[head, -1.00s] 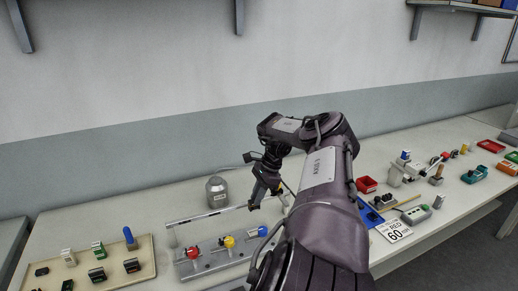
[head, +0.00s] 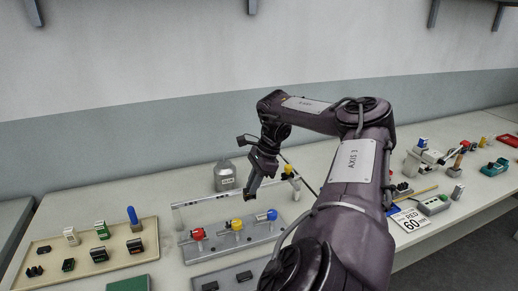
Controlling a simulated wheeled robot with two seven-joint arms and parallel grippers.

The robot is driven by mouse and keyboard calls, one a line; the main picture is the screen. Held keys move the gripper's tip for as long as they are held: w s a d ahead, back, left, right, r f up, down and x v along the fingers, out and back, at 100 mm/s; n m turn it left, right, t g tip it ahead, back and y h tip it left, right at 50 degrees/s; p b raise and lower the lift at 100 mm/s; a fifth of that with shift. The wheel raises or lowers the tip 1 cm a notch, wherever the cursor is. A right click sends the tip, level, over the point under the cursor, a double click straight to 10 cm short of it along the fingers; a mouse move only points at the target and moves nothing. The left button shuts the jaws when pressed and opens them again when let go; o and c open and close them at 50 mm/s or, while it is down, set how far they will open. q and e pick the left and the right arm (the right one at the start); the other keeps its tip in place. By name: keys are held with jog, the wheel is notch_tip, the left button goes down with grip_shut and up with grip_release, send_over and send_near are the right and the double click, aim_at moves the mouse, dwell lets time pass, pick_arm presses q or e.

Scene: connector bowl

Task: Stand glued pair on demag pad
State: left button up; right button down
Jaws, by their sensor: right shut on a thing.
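My right gripper (head: 252,188) points down above the back of a grey fixture plate (head: 205,256), near a clear upright panel (head: 190,214). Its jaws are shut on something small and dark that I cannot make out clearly. I cannot confirm that it is the glued pair. No demag pad can be told apart for certain; my right arm covers much of the bench. The fixture plate carries a red-topped (head: 198,233), a yellow-topped (head: 237,224) and a blue-ended part (head: 271,215). My left gripper is not in view.
A beige tray (head: 90,263) with several connectors and a blue upright piece (head: 133,214) lies left. A "RED 60" card (head: 410,221) and a grey-green box (head: 433,205) lie right. Bench between tray and plate is mostly clear.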

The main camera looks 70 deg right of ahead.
jog(key=shift+w+a+b, duration=0.8)
jog(key=shift+a+b, duration=0.05)
jog(key=shift+a, duration=0.3)
jog(key=shift+w+a+b, duration=0.15)
jog(key=shift+w+a, duration=3.4)
jog(key=shift+a, duration=1.85)
jog(key=shift+w+a+b, duration=0.2)
jog(key=shift+w+a, duration=3.35)
jog(key=shift+a, duration=1.8)
jog(key=shift+w+a+b, duration=0.15)
jog(key=shift+w+a, duration=3.4)
jog(key=shift+a, duration=1.85)
jog(key=shift+f+b, duration=4.05)
jog(key=shift+f, duration=1.75)
jog(key=c, duration=1.3)
grip_release()
jog(key=shift+o, duration=0.2)
jog(key=shift+d+r, duration=0.1)
